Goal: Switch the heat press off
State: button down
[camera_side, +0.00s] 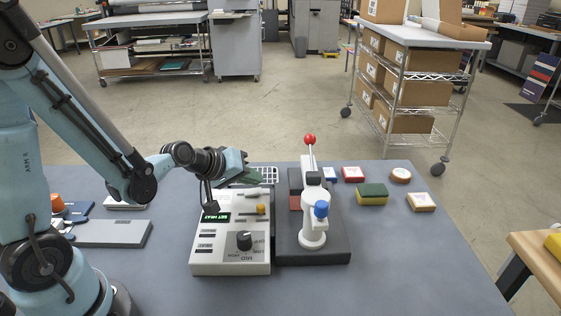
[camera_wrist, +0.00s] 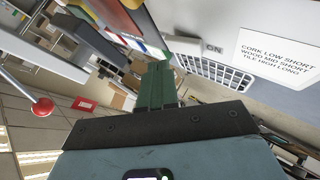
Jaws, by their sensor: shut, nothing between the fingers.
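The heat press (camera_side: 314,235) stands on a dark base, with a white arm, a blue knob and a red-ball lever (camera_side: 310,140). The red ball also shows at the left of the wrist view (camera_wrist: 42,107). The beige control box (camera_side: 203,258) is left of it, with a green-lit display (camera_side: 216,217), a black dial (camera_side: 244,240), a yellow knob (camera_side: 261,209) and a pale lever (camera_side: 257,193). My gripper (camera_side: 252,178) has green fingers, shut and empty, above the box's far edge. In the wrist view the fingertips (camera_wrist: 157,68) are near an "ON" label (camera_wrist: 213,48); contact is unclear.
A white wire rack (camera_side: 268,173) lies behind the box. Small coloured tiles and a green-yellow sponge (camera_side: 371,194) are at the right. A grey slab (camera_side: 110,233) lies at the left. A printed card (camera_wrist: 283,52) shows in the wrist view. The table's front right is clear.

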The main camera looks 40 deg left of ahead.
aim_at(249, 193)
jog(key=shift+f, duration=0.15)
jog(key=shift+f, duration=0.3)
jog(key=shift+w+d+f, duration=0.1)
jog(key=shift+f, duration=0.2)
dwell(0.8)
jog(key=shift+r, duration=0.1)
jog(key=shift+r, duration=0.65)
jog(key=shift+r, duration=0.1)
jog(key=shift+s+a+r, duration=0.1)
jog(key=shift+r, duration=0.7)
jog(key=shift+s+a+r, duration=0.15)
jog(key=shift+r, duration=0.65)
jog(key=shift+s+a+r, duration=0.1)
jog(key=shift+r, duration=0.7)
jog(key=shift+d, duration=0.1)
